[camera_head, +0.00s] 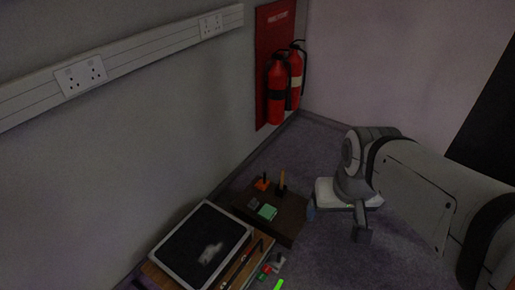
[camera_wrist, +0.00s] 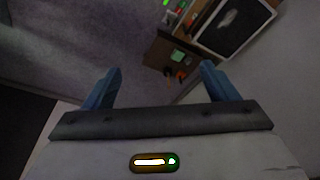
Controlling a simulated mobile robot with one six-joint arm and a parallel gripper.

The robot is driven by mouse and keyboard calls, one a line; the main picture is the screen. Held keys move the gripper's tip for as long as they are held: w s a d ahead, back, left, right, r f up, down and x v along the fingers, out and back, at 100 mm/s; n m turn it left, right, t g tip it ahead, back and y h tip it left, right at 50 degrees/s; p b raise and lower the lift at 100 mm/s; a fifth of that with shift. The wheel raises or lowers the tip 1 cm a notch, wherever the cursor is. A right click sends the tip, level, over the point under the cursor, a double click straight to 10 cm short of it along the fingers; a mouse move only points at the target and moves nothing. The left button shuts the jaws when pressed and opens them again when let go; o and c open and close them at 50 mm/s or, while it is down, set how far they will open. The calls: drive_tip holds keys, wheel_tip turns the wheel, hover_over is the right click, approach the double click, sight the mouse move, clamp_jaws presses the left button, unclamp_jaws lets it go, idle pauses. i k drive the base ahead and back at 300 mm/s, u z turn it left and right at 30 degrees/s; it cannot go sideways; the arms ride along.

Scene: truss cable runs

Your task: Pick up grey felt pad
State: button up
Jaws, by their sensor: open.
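A small dark grey flat piece (camera_head: 253,203), which looks like the grey felt pad, lies on a dark brown low box or table (camera_head: 288,228) against the wall. A green pad (camera_head: 267,212) lies just in front of it. My gripper (camera_head: 337,222) is open and empty, to the right of the dark brown surface and apart from the pad. In the wrist view my gripper's blue fingers (camera_wrist: 160,70) are spread wide with nothing between them. The green pad (camera_wrist: 178,56) shows beyond them; the grey pad is too dark to make out there.
An orange-based item (camera_head: 262,184) and an upright wooden handle (camera_head: 282,182) stand behind the pads. A black panel with a pale rim (camera_head: 205,245) lies front left. Small coloured parts (camera_head: 268,270) sit beside it. Fire extinguishers (camera_head: 277,92) hang on the wall. Floor is clear at right.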

sight(253, 204)
drive_tip(key=u, duration=0.1)
drive_tip(key=k, duration=0.45)
drive_tip(key=z, duration=1.85)
drive_tip(key=i, duration=1.7)
drive_tip(key=u, duration=2.95)
drive_tip(key=i, duration=0.9)
drive_tip(key=u, duration=0.05)
